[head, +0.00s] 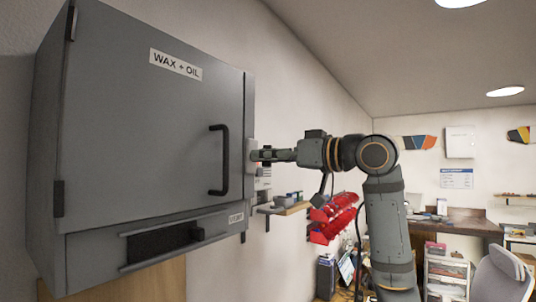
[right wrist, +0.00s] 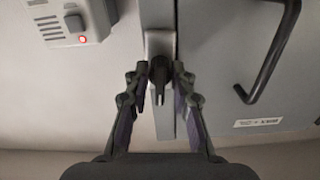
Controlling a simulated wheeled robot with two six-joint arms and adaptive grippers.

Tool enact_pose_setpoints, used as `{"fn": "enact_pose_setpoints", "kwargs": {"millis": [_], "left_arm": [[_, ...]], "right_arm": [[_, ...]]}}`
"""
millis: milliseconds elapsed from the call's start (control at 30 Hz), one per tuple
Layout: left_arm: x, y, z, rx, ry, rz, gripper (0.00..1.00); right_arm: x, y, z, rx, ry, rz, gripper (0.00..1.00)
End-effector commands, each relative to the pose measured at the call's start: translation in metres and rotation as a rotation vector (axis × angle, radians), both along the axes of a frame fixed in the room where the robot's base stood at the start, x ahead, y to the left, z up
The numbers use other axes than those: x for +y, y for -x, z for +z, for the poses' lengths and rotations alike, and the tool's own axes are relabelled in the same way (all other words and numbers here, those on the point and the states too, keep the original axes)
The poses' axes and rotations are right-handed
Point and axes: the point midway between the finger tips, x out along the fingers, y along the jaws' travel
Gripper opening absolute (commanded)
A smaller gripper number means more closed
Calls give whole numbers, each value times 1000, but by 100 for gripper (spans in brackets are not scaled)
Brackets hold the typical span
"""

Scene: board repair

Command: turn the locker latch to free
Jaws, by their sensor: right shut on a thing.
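The grey locker (head: 140,110) labelled "WAX + OIL" hangs on the left wall with its door closed. Its dark bar handle (head: 224,160) is near the door's right edge and shows at the upper right of the right wrist view (right wrist: 275,55). The small dark latch (right wrist: 158,72) sits on a pale metal plate (right wrist: 161,45) beside the door edge. My right gripper (head: 261,155) reaches the locker's right side; in the right wrist view its fingers (right wrist: 160,82) are shut on the latch from both sides. In the head view the latch is hidden. My left gripper is not in view.
A grey box with a red light (right wrist: 72,22) is on the wall left of the latch. A small shelf (head: 285,209) and red bins (head: 333,218) are on the wall beyond my right arm. A workbench (head: 455,225) and chair (head: 500,275) stand farther right.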

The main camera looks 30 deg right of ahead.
Motion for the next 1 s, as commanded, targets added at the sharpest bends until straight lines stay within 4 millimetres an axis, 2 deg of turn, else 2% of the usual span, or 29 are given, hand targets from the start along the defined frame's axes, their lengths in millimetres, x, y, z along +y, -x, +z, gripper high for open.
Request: {"fn": "enact_pose_setpoints", "kwargs": {"millis": [300,767,800,867,1000], "left_arm": [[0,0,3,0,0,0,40],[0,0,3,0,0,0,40],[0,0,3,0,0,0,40],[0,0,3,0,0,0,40],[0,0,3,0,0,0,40]], "right_arm": [[0,0,0,-33,84,0,0],[0,0,-1,-38,96,0,0],[0,0,0,-38,96,0,25],[0,0,0,-38,96,0,32],[0,0,0,-38,95,0,32]]}}
